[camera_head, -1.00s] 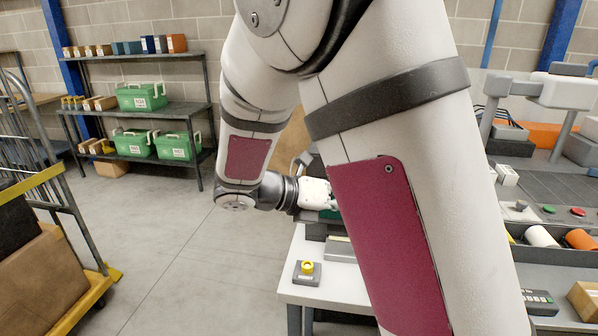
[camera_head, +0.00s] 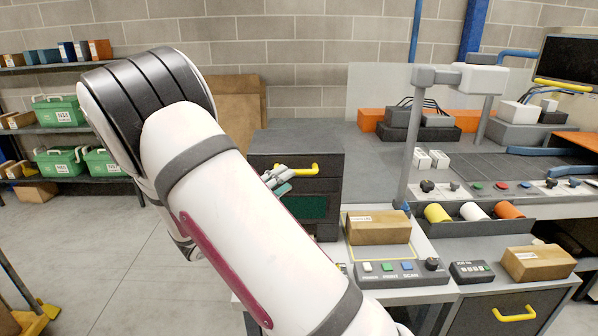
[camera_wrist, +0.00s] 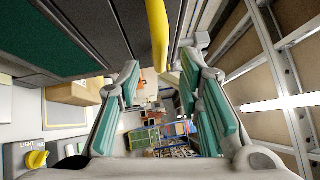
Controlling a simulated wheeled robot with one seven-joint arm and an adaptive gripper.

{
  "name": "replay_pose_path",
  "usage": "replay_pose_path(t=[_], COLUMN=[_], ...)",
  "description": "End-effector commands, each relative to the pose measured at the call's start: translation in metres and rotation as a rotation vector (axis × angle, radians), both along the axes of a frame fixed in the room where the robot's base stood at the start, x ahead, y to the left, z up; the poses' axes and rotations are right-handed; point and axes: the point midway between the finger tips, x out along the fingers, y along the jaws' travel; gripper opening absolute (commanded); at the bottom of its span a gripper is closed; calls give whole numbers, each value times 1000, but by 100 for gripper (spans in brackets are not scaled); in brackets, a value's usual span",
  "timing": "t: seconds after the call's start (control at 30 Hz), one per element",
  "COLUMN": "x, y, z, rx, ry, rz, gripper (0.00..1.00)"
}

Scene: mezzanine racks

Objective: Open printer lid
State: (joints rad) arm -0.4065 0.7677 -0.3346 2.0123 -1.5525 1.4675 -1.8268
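The printer is a dark box (camera_head: 332,182) with a dark green front panel (camera_head: 305,207), standing on the bench in the head view. Its lid looks shut. A yellow bar handle (camera_head: 312,169) sits on its upper front. My gripper (camera_head: 279,177) is at the handle's left end, partly hidden behind my arm. In the wrist view my gripper (camera_wrist: 160,66) is open, with green pads on both fingers. The yellow handle (camera_wrist: 158,32) runs down from the top edge to between the fingertips. The fingers are not closed on it, and I cannot tell whether either touches it.
A cardboard box (camera_head: 378,229) stands right of the printer, behind a button panel (camera_head: 402,272). A grey post (camera_head: 408,150) rises beyond it. Coloured rolls (camera_head: 473,211) lie in a tray. A shelf with green cases (camera_head: 60,112) stands left; the floor between is open.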

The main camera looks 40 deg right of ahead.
Motion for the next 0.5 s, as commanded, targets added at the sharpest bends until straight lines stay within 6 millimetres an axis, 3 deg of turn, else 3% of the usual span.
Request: replay_pose_path(t=[0.2,0.5], x=[5,10], y=[-38,-59], z=[5,7], rx=[0,0], ry=[-1,0], rz=[-4,-1], gripper=[33,33])
